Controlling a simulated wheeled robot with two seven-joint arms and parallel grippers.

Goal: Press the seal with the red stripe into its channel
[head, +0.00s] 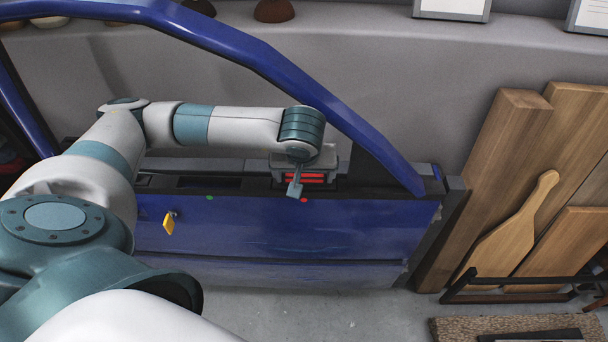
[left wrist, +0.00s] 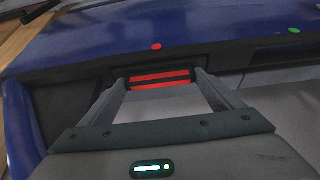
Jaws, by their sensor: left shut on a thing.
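The blue car door (head: 285,226) stands upright, with its dark window channel (head: 215,183) along the top of the panel. The seal with the red stripe (head: 312,179) is at the right part of this channel. It shows two red bands on a dark piece in the left wrist view (left wrist: 160,78). My left gripper (head: 303,176) reaches down to it. In the left wrist view its two fingers (left wrist: 160,82) are shut on the seal's ends. The seal lies at the door's top edge; I cannot tell how deep it sits. My right gripper is not in view.
A red dot (head: 303,200) and a green dot (head: 209,197) mark the door panel. A yellow tag (head: 169,222) hangs on it. The blue window frame (head: 315,92) arches over my left arm. Wooden boards (head: 512,180) lean at the right.

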